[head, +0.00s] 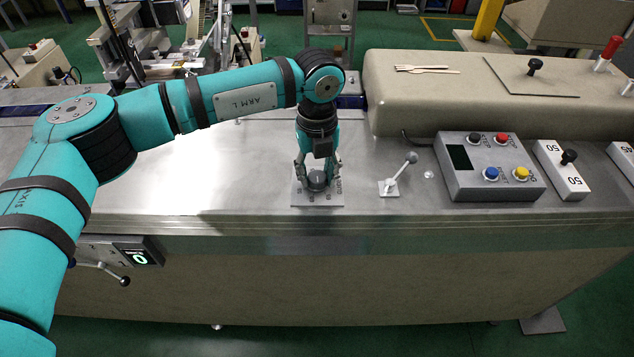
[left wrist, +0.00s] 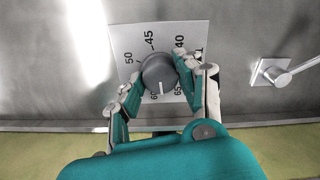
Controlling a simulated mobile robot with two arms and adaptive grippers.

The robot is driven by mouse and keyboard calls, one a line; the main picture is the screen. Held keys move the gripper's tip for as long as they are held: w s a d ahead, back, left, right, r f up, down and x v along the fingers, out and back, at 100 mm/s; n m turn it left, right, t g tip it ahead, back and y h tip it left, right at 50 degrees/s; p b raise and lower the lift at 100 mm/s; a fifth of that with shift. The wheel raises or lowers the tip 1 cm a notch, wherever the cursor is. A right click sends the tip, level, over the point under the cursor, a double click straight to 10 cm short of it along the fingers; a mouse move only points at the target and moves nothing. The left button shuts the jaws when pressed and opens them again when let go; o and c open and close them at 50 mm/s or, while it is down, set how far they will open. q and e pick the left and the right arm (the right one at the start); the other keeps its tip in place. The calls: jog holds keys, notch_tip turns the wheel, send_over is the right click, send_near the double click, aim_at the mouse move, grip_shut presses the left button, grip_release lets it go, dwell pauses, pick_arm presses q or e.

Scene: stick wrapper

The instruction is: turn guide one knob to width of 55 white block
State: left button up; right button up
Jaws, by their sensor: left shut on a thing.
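The guide knob (head: 317,181) is a round dark grey dial on a light scale plate (head: 331,199) on the steel table. In the left wrist view the knob (left wrist: 158,70) has a white line pointing down, near the 60 mark; the plate (left wrist: 140,40) also shows 40, 45, 50 and 65. My left gripper (head: 317,176) points down at the knob, its fingers (left wrist: 160,82) shut on the knob's sides. A white block (head: 573,185) marked 50 with a black knob stands at the right; another white block (head: 622,155) is cut off by the right edge.
A small lever (head: 400,175) stands just right of the knob plate. A grey control box (head: 470,185) with coloured buttons is further right. Wooden forks (head: 427,69) lie on the beige housing behind. Bare steel table lies left of the knob.

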pick_arm(q)
jog(key=m+b, duration=0.2)
jog(key=shift+f+m+b, duration=0.2)
jog(key=shift+m+b, duration=0.15)
jog(key=shift+m, duration=0.05)
jog(key=m+b, duration=0.2)
jog(key=m, duration=0.1)
jog(key=shift+m+b, duration=0.3)
jog(key=shift+b, duration=0.1)
jog(key=m+b, duration=0.2)
jog(key=m, duration=0.1)
jog(key=shift+r+m, duration=0.15)
jog(key=shift+m, duration=0.15)
jog(key=shift+r+m+b, duration=0.1)
jog(key=shift+m+b, duration=0.5)
jog(key=shift+m, duration=1.1)
jog(key=o, duration=1.2)
jog(key=shift+c, duration=0.2)
